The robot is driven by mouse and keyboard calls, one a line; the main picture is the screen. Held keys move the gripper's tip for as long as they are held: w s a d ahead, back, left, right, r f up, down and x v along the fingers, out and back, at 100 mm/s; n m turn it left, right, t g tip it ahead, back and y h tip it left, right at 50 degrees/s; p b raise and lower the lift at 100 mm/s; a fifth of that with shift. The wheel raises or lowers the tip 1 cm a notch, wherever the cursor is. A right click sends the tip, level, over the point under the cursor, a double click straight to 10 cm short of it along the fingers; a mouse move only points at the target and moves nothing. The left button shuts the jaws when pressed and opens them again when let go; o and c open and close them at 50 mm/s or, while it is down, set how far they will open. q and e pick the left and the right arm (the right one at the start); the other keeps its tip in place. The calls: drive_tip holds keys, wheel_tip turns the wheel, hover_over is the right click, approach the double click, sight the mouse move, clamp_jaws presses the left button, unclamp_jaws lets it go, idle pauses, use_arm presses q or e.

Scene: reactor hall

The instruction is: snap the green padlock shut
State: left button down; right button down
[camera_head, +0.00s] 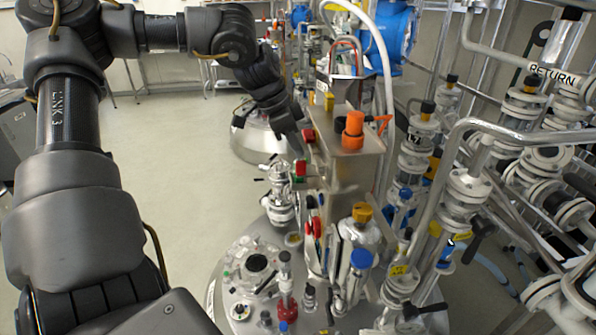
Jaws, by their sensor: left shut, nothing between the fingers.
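My left arm enters from the left, and its gripper (294,143) points down beside the steel box on the reactor top. The gripper is shut and empty; its fingertips are small and dark here. A small green piece (300,179), just below the fingertips and under a red piece (300,167), may be the green padlock. It is too small to tell whether its shackle is open, or whether the gripper touches it. My right gripper is not in view.
The steel box (345,165) with an orange knob (353,131) stands right of the gripper. Valves and bottles crowd the round steel lid (235,270) below. Pipes and white flanges fill the right side. The floor (175,170) at left centre is clear.

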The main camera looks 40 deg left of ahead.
use_arm(q)
drive_tip(key=shift+r, duration=0.1)
wheel_tip(320, 180, up, 6)
drive_tip(key=p, duration=0.3)
idle(0.4)
idle(0.5)
